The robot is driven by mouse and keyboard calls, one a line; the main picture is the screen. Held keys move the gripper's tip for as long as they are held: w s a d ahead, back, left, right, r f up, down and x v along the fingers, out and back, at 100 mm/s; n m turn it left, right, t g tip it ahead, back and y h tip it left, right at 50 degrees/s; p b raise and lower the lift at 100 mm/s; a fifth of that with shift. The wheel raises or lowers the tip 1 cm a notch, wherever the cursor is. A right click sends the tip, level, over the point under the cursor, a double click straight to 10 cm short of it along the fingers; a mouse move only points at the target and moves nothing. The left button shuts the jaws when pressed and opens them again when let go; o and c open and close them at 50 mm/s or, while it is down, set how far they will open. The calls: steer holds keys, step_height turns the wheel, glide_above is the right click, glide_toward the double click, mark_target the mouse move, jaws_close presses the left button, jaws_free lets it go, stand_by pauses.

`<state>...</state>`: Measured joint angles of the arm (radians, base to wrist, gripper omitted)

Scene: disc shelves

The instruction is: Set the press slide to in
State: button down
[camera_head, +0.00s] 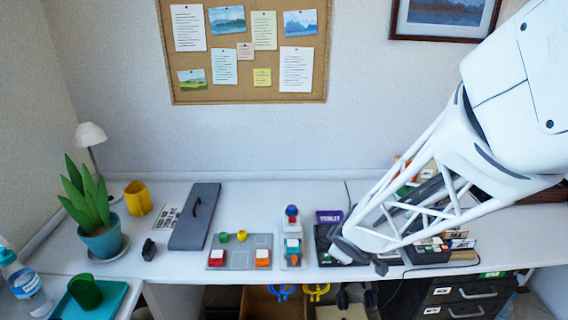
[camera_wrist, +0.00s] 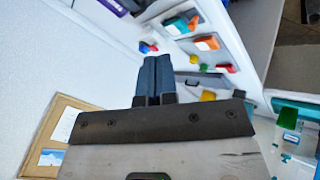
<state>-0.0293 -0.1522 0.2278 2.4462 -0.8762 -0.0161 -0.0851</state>
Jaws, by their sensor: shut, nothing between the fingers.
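A narrow grey stand (camera_head: 293,262) near the middle of the desk looks like the press. It has a blue and red knob (camera_head: 292,212) at its back and a white-topped teal block (camera_head: 293,246) on it. I cannot make out clearly which part is the slide or how it is set. A red and blue knob (camera_wrist: 148,47) also shows in the wrist view, just beyond my fingers. My gripper (camera_wrist: 157,62) is shut and empty, its two dark fingers together. In the head view the arm hides the fingertips, to the right of the stand.
A grey tray (camera_head: 239,255) with colored blocks lies left of the stand. A dark device (camera_head: 324,245) and a purple box (camera_head: 328,217) stand on its right. A grey case (camera_head: 196,216), a yellow cup (camera_head: 138,198) and a potted plant (camera_head: 95,215) are farther left.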

mark_target(292, 245)
steer(key=w+a+f+n+g+y, duration=0.1)
steer(key=a+f+n+y, duration=0.3)
steer(key=a+f, duration=0.3)
step_height(292, 245, down, 3)
steer(key=shift+r+n, duration=0.1)
steer(key=shift+n, duration=0.6)
steer(key=shift+w, duration=0.1)
steer(key=shift+w+d+r+x, duration=0.15)
steer(key=shift+w+x, duration=0.25)
steer(key=shift+x, duration=1.6)
steer(key=shift+w+d+r+x, duration=0.1)
steer(key=shift+w+r+x, duration=0.3)
steer(key=shift+x, duration=1.6)
steer(key=shift+w+d+r+x, duration=0.1)
steer(key=shift+w+x, duration=0.35)
steer(key=shift+x, duration=1.5)
steer(key=shift+w, duration=0.1)
steer(key=w, duration=0.8)
steer(key=shift+w, duration=0.1)
steer(key=shift+r, duration=0.1)
